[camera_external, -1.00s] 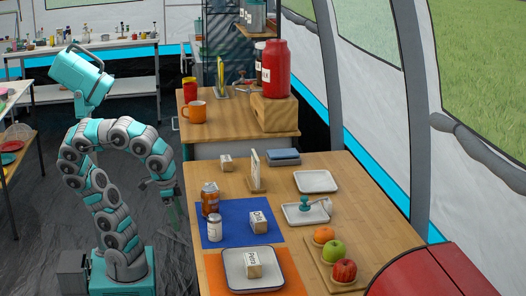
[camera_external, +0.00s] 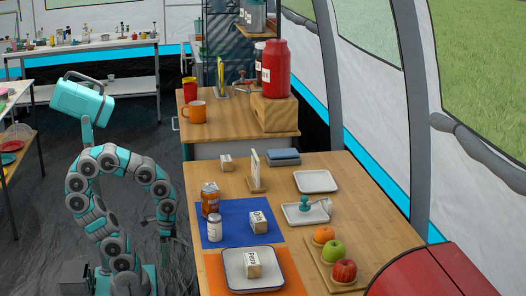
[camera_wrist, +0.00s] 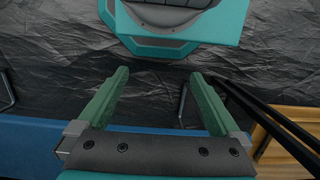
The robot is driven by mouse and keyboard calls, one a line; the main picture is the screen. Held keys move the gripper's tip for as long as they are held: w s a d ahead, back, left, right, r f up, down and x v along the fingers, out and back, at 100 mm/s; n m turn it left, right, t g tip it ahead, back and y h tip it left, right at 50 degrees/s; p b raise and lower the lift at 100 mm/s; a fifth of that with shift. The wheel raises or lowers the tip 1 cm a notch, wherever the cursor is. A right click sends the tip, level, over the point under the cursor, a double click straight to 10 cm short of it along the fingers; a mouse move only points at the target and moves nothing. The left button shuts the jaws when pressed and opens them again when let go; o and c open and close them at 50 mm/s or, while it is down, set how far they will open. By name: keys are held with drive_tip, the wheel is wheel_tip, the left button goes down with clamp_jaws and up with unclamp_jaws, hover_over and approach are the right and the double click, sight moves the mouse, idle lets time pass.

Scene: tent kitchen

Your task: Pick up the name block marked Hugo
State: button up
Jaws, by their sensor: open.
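Several name blocks are on the wooden table. One block (camera_external: 226,163) stands at the back left on bare wood; its marking is too small to read. A second block (camera_external: 258,222) is on the blue mat, with a short word that I cannot read surely. A third block (camera_external: 253,263) lies in the white tray (camera_external: 232,284) on the orange mat; its word looks like "Petra". I cannot make out "Hugo" on any of them. My gripper (camera_wrist: 157,80) is open and empty, over dark floor left of the table. It is apart from every block.
A jar (camera_external: 210,198) and a white-lidded shaker (camera_external: 215,228) stand on the blue mat (camera_external: 235,208). A card stand (camera_external: 256,171) is right of the back block. Fruit sits on a board (camera_external: 345,284) at the right. Bare wood lies around the back block.

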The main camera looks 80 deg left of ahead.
sight(226, 158)
idle(0.5)
drive_tip(key=w+a+r+n+g+y+p, duration=0.2)
drive_tip(key=a+r+y, duration=0.2)
drive_tip(key=a+r, duration=0.95)
drive_tip(key=w+a+r+t+p, duration=0.1)
drive_tip(key=w+a+r, duration=0.1)
drive_tip(key=r, duration=0.3)
drive_tip(key=w+a+r+t+p, duration=0.1)
drive_tip(key=w+a+r, duration=0.2)
drive_tip(key=w+r, duration=0.1)
drive_tip(key=w+a+r+m+t+p, duration=0.1)
drive_tip(key=w+a+r, duration=0.1)
drive_tip(key=r, duration=0.4)
drive_tip(key=shift+w+a+r+t, duration=0.2)
drive_tip(key=shift+w+r+t, duration=0.1)
drive_tip(key=shift+w+r, duration=0.15)
drive_tip(key=w+a+t+h, duration=0.1)
drive_tip(key=w, duration=0.4)
drive_tip(key=w+a+r+t+h, duration=0.1)
drive_tip(key=w+t, duration=0.1)
drive_tip(key=w, duration=0.2)
drive_tip(key=w+a+t+h, duration=0.1)
drive_tip(key=w+a, duration=0.1)
drive_tip(key=w, duration=0.3)
drive_tip(key=shift+w+r+m+t+h, duration=0.25)
drive_tip(key=shift+w+m+t+h, duration=0.05)
drive_tip(key=shift+t+h, duration=0.1)
drive_tip(key=shift+x, duration=3)
drive_tip(key=shift+s+f, duration=0.1)
drive_tip(key=shift+s, duration=0.05)
